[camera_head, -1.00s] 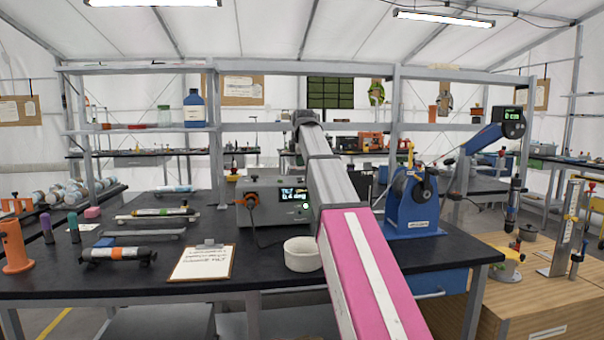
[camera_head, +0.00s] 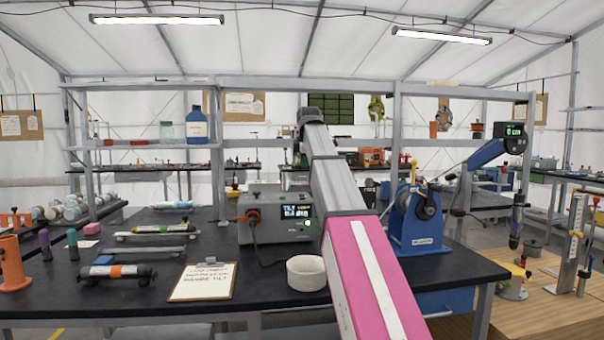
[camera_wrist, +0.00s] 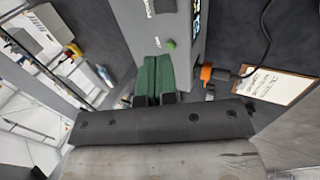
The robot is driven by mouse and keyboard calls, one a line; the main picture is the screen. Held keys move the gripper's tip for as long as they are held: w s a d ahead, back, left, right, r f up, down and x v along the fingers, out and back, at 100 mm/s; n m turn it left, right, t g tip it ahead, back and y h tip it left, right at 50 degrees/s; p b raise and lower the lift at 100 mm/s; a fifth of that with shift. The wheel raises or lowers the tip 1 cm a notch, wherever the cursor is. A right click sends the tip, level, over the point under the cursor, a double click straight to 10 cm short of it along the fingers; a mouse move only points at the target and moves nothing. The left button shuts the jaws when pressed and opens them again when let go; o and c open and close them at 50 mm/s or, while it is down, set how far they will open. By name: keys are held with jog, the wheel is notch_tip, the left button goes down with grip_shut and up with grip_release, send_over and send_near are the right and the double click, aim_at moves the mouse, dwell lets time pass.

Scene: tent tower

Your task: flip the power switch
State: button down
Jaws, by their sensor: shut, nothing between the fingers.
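A grey box unit (camera_head: 275,217) with a lit display (camera_head: 296,211) stands on the black bench, left of my arm. In the wrist view the unit's grey panel (camera_wrist: 150,32) carries a round green button (camera_wrist: 170,44) and a dark part at the top edge; I cannot tell which is the power switch. My gripper (camera_wrist: 153,62) shows there as two green fingers, shut and empty, close to the panel below the green button. I cannot tell whether they touch it. In the head view my arm hides the gripper.
A white bowl (camera_head: 306,272) and a clipboard (camera_head: 203,281) are in front of the unit. A blue winch-like machine (camera_head: 418,225) stands right of my arm. Tubes on stands (camera_head: 118,273) lie at the left. A shelf rail (camera_head: 160,143) runs behind.

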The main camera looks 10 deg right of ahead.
aim_at(302, 195)
jog(key=shift+w, duration=0.15)
jog(key=x, duration=1.4)
jog(key=shift+w+f, duration=0.15)
dwell(0.3)
